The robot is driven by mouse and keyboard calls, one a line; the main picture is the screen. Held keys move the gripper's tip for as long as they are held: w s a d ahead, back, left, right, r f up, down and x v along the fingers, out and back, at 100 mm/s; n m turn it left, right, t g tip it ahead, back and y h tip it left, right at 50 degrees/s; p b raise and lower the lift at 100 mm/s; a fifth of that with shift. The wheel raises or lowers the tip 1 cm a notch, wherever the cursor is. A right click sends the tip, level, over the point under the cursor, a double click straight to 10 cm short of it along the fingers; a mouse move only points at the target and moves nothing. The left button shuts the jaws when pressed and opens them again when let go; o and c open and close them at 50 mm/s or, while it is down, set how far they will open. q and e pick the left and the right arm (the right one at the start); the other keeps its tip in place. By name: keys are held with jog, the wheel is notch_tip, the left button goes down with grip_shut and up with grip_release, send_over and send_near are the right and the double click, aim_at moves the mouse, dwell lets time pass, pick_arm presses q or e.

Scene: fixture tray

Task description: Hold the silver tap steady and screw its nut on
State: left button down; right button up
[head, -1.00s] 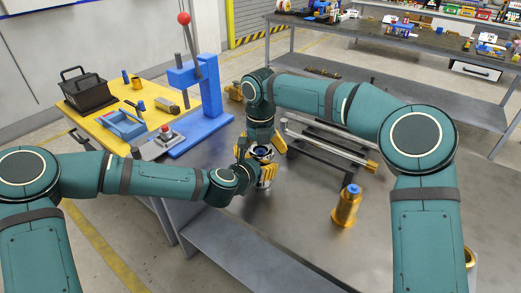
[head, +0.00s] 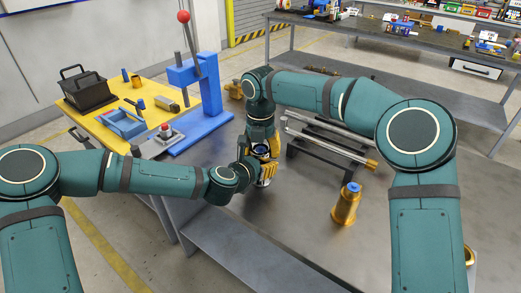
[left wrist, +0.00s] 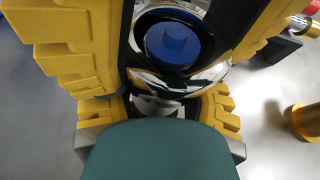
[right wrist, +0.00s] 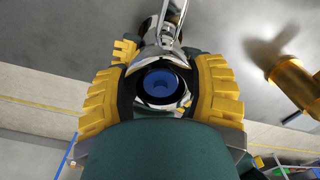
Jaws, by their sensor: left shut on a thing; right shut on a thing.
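The silver tap with a dark blue core (head: 262,150) stands near the table's left edge, mostly hidden by both grippers. My left gripper (head: 266,176) is shut low on the tap from the side. My right gripper (head: 263,136) comes from above, its yellow fingers closed around the top of the tap. In the right wrist view these fingers sit on both sides of a shiny silver ring, the nut (right wrist: 184,98), around the blue core (right wrist: 160,87). The fingers hide where nut and tap meet. The left wrist view also shows the blue core (left wrist: 174,44).
A brass tap with a blue top (head: 345,205) stands on the grey table to the right. A dark rack with silver bars (head: 325,140) lies behind it. A blue lever press (head: 200,95) stands at the back left. The table front is clear.

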jog(key=o, duration=1.3)
jog(key=shift+r, duration=0.1)
jog(key=shift+r, duration=2.25)
jog(key=shift+o, duration=0.2)
jog(key=shift+r+n, duration=1.7)
jog(key=shift+f, duration=0.1)
